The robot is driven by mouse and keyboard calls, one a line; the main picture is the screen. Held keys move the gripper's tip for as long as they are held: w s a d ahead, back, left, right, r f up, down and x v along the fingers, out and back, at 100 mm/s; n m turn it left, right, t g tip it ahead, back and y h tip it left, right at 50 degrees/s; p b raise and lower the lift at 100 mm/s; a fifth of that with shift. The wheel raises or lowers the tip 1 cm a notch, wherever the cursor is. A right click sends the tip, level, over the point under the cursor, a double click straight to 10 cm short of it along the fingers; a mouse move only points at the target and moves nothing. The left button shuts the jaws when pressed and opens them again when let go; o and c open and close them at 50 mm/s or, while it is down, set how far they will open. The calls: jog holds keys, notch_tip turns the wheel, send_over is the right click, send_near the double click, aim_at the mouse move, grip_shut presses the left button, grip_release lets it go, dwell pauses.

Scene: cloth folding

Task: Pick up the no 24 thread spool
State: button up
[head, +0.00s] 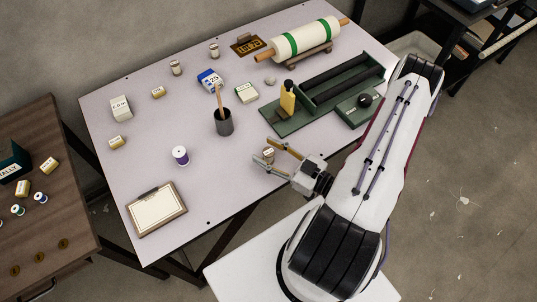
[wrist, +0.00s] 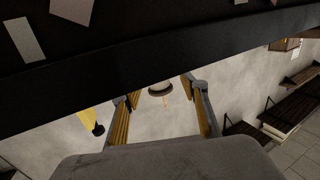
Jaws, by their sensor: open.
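My gripper (head: 265,151) is open low over the front right of the pale table, its two yellow-padded fingers pointing left. A small pale spool-like item (head: 268,155) shows between or just behind the fingers; I cannot tell whether they touch it. In the wrist view, my gripper (wrist: 158,84) is spread around a small round brown-rimmed item (wrist: 160,89), which I cannot surely identify. A purple thread spool (head: 180,155) stands left of the gripper. Two more small spool-like items (head: 214,50) (head: 176,68) stand at the back. No number 24 is readable on any spool.
A clipboard (head: 157,208) lies at front left. Spools (head: 40,197) stand on a brown table. The front middle is clear.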

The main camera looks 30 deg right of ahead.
aim_at(269, 152)
jog(key=shift+c, duration=0.4)
jog(key=c, duration=1)
jog(key=shift+r, duration=0.15)
jog(key=shift+r, duration=4.85)
